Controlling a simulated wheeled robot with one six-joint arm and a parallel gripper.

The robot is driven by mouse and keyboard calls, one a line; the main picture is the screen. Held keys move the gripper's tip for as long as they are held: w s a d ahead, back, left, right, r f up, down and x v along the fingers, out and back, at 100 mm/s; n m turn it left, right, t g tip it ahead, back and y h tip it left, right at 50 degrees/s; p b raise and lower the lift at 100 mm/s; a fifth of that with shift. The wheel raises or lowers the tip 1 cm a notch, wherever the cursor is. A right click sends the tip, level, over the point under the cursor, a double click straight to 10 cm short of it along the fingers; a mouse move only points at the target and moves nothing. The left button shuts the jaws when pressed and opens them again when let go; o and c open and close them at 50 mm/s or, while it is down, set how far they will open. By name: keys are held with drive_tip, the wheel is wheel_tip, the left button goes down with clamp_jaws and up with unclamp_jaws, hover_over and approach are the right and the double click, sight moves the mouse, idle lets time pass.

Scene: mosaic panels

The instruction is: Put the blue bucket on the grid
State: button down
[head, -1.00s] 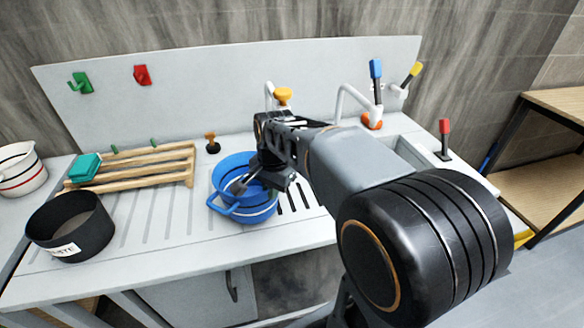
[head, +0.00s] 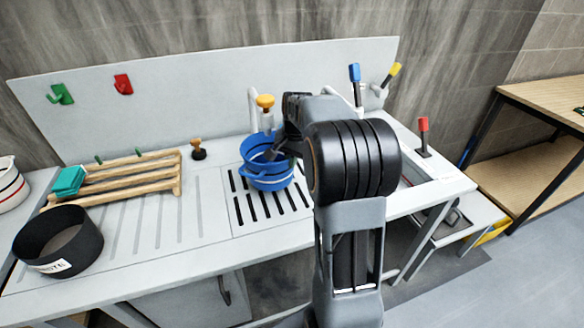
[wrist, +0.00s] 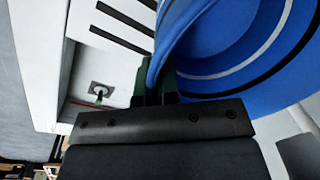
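The blue bucket (head: 266,178) has dark and light stripes and is upright at the back of the slotted grid (head: 263,216), overlapping it in the head view. I cannot tell whether its base touches the grid. My gripper (head: 274,152) is at the bucket's upper part, partly hidden by my arm. In the wrist view the gripper (wrist: 156,84) has its two dark fingers closed around a thin blue edge or handle of the bucket (wrist: 222,45). The grid's dark slots (wrist: 122,17) show at the upper left there.
A tap with an orange knob (head: 265,101) stands just behind the bucket. A brown-knobbed stopper (head: 198,150), a wooden rack (head: 130,180) and a black pot (head: 58,240) are to the left. The ribbed drainboard (head: 165,222) is clear.

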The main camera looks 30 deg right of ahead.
drive_tip(key=shift+f, duration=1.85)
drive_tip(key=shift+f, duration=0.15)
drive_tip(key=c, duration=1.4)
unclamp_jaws()
drive_tip(key=shift+o, duration=0.2)
